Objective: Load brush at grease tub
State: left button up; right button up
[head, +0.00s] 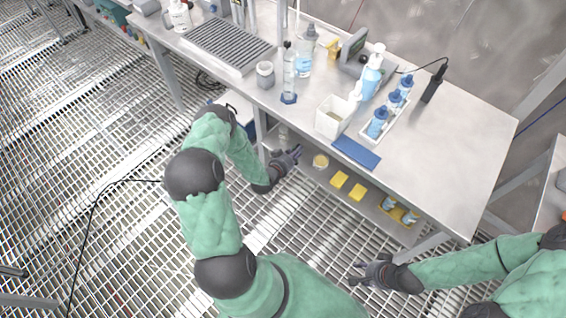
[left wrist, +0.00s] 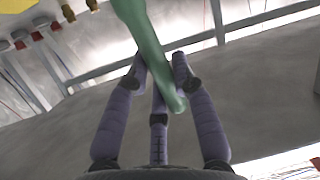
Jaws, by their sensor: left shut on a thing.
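My left gripper (head: 293,157) is at the front edge of the bench's lower shelf. In the left wrist view its fingers (left wrist: 160,75) are shut on a slim green handle (left wrist: 146,35), which I take for the brush. The brush's bristle end is not in view, and I cannot make the brush out in the head view. A small round tub with a yellowish top (head: 320,161), likely the grease tub, stands on the lower shelf just right of my left gripper, apart from it. My right gripper (head: 357,273) is open and empty over the grating floor.
The steel bench top (head: 450,130) overhangs the lower shelf. It carries bottles, a white box (head: 333,117) and a blue mat (head: 356,153). Yellow blocks (head: 357,192) and a yellow tray (head: 398,213) lie right of the tub. The grating in front is clear.

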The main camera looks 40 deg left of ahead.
pick_arm(q)
jog(key=w+d+r+n+t+h+b, duration=0.1)
jog(key=w+d, duration=0.2)
jog(key=w, duration=0.2)
jog(key=w+d+r+n+b, duration=0.1)
jog(key=w+d+b, duration=0.1)
jog(key=w, duration=0.3)
jog(key=f+b, duration=0.3)
jog(key=f, duration=0.2)
jog(key=shift+s+d+f+b, duration=0.1)
jog(key=shift+d+f+b, duration=0.15)
jog(key=shift+b, duration=0.15)
jog(key=shift+f, duration=0.55)
dwell(0.8)
jog(key=shift+r, duration=0.1)
dwell(0.5)
notch_tip(320, 180, up, 7)
jog(key=p, duration=0.4)
jog(key=shift+p, duration=0.35)
dwell(0.7)
